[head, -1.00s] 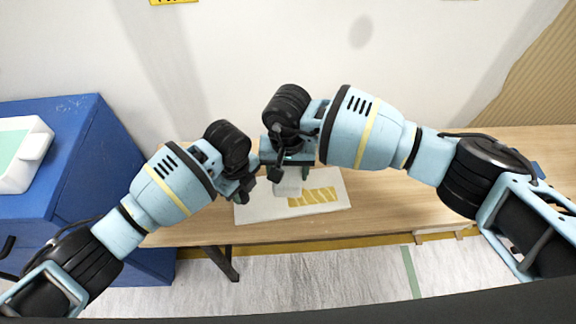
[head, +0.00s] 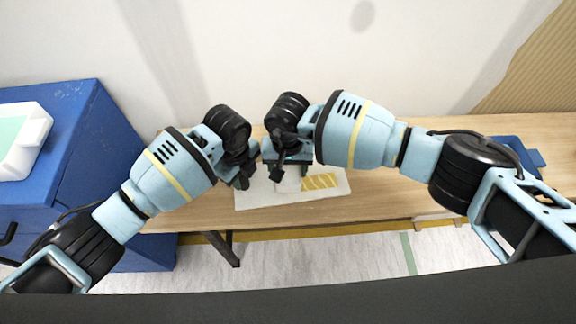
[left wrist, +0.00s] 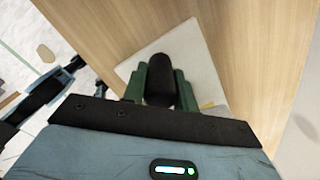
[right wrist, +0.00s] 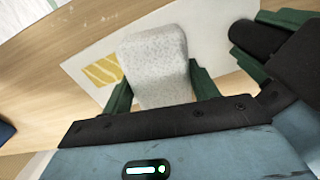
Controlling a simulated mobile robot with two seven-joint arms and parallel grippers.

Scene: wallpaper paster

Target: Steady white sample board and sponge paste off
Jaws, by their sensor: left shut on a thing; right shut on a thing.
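The white sample board (head: 262,199) lies flat on the wooden table. Yellow striped paste (head: 321,181) covers part of its right side; it also shows in the right wrist view (right wrist: 103,72). My left gripper (head: 243,180) is over the board's left side, shut on a black rounded grip (left wrist: 160,80) at the board; whether the grip is fixed to it I cannot tell. My right gripper (head: 290,160) is shut on a pale speckled sponge (right wrist: 155,65), held low over the board just left of the visible paste. The sponge's underside is hidden.
The wooden table (head: 390,195) is bare to the right of the board. A blue cabinet (head: 85,150) with a white tray (head: 38,138) stands at the left. A blue object (head: 517,150) sits at the far right. My two wrists are close together above the board.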

